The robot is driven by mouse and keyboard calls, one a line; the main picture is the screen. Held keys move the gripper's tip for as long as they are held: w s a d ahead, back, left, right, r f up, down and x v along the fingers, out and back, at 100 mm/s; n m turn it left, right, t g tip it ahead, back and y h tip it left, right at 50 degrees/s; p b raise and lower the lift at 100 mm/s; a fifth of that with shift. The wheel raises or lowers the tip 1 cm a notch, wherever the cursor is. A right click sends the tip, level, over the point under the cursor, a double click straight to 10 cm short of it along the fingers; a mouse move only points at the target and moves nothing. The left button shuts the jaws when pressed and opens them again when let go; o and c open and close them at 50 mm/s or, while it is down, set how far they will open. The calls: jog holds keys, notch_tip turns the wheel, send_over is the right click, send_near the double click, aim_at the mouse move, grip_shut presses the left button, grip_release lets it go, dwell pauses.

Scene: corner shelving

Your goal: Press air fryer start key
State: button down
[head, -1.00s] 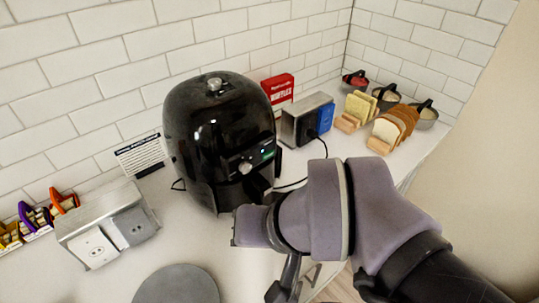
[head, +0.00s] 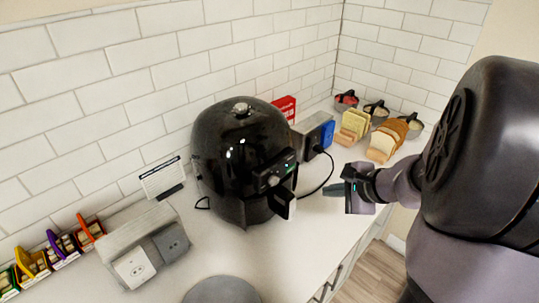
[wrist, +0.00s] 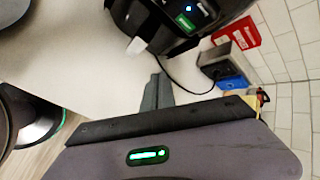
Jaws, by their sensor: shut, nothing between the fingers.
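The black air fryer (head: 238,140) stands upright on the white counter against the tiled wall. Its front panel (head: 277,174) has a small green-lit display and a knob, and its handle (head: 283,203) sticks out below. In the wrist view the air fryer (wrist: 150,22) is cut off at the top edge. There the green display (wrist: 185,22) and a small blue light (wrist: 188,8) show; I cannot tell which is the start key. My gripper (head: 328,189) is shut and empty, to the right of the panel and apart from it. Its fingers also show in the wrist view (wrist: 154,92).
Bread slices (head: 385,140) and bowls (head: 376,112) lie farther right. A grey outlet box (head: 150,245) and a round grey plate (head: 222,291) are at the left front.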

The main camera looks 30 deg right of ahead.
aim_at(290, 169)
jog(key=w+a, duration=0.3)
jog(key=w, duration=0.5)
jog(key=shift+w, duration=0.2)
jog(key=shift+w+a, duration=0.1)
dwell(2.0)
jog(key=shift+w+a, duration=0.1)
jog(key=shift+w, duration=0.2)
jog(key=shift+w+a, duration=0.1)
jog(key=shift+w, duration=0.2)
dwell(0.5)
jog(key=shift+s, duration=0.1)
jog(key=shift+s+d, duration=0.2)
jog(key=shift+s, duration=0.4)
